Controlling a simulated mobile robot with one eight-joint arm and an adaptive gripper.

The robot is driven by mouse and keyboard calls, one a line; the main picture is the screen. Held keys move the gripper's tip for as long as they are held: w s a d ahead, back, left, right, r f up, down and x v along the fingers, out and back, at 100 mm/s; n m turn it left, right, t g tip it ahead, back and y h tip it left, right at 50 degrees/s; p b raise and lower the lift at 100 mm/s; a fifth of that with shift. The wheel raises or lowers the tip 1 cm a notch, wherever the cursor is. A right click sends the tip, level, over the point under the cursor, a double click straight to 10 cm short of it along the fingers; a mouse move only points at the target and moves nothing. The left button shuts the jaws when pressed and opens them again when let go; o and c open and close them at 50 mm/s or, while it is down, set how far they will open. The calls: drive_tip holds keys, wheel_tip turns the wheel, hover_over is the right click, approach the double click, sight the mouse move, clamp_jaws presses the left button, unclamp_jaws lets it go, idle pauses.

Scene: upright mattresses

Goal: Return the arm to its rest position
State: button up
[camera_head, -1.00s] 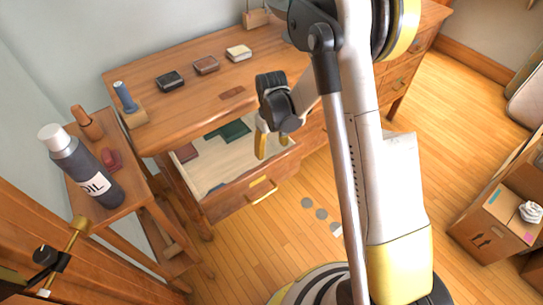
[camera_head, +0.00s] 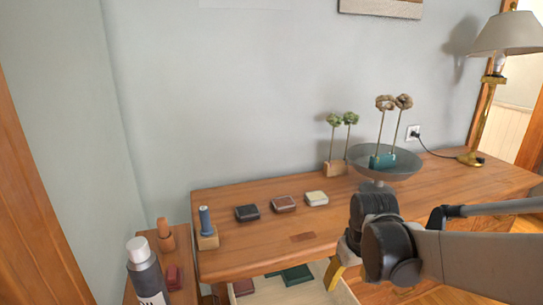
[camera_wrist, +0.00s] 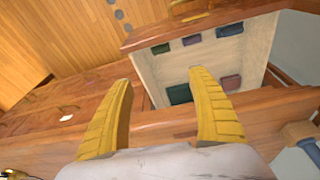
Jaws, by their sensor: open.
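My gripper shows in the head view (camera_head: 335,275) at the lower right, in front of the desk, with its yellow fingers pointing down. In the wrist view my gripper (camera_wrist: 158,78) has its two yellow fingers spread apart with nothing between them. My arm (camera_head: 470,260) reaches in from the right edge of the head view. The open drawer (camera_wrist: 180,58) lies beyond the fingers in the wrist view, with several dark green and purple flat items in it. The drawer also shows partly at the bottom of the head view (camera_head: 325,293).
A side table at the lower left holds a grey bottle (camera_head: 147,275). Wooden floor (camera_wrist: 60,40) is visible at the wrist view's upper left.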

drive_tip(key=s+r+m+t, duration=0.2)
drive_tip(key=s+r+t, duration=0.2)
drive_tip(key=s, duration=1)
wheel_tip(320, 180, up, 3)
drive_tip(key=shift+s+r+t, duration=0.2)
drive_tip(key=shift+s+t, duration=0.05)
drive_tip(key=shift+t, duration=0.15)
drive_tip(key=shift+c, duration=0.2)
